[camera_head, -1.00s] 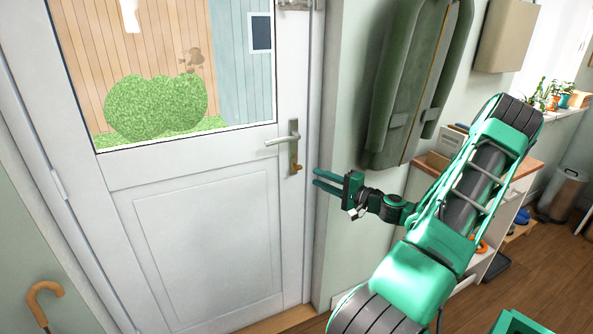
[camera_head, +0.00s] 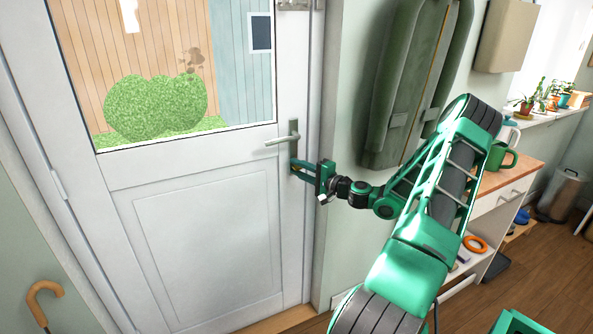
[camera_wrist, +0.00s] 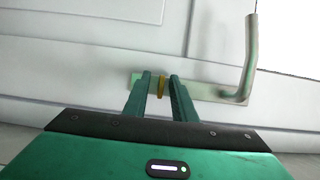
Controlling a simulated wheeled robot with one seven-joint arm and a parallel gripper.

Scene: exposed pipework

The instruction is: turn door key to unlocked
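The white door has a lever handle (camera_head: 284,140) on a narrow upright plate; the handle also shows in the wrist view (camera_wrist: 249,60). A small brass-coloured key (camera_wrist: 160,84) stands out from the plate below the handle. My gripper (camera_head: 294,168) is at the lower end of the plate, level with the key. In the wrist view, its two green fingers (camera_wrist: 160,78) stand on either side of the key, with a narrow gap visible at each side. The fingers are open, and I see no clear contact with the key. The fingers largely hide the key in the head view.
The door frame (camera_head: 311,220) runs just right of the plate. An umbrella handle (camera_head: 42,295) shows at lower left.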

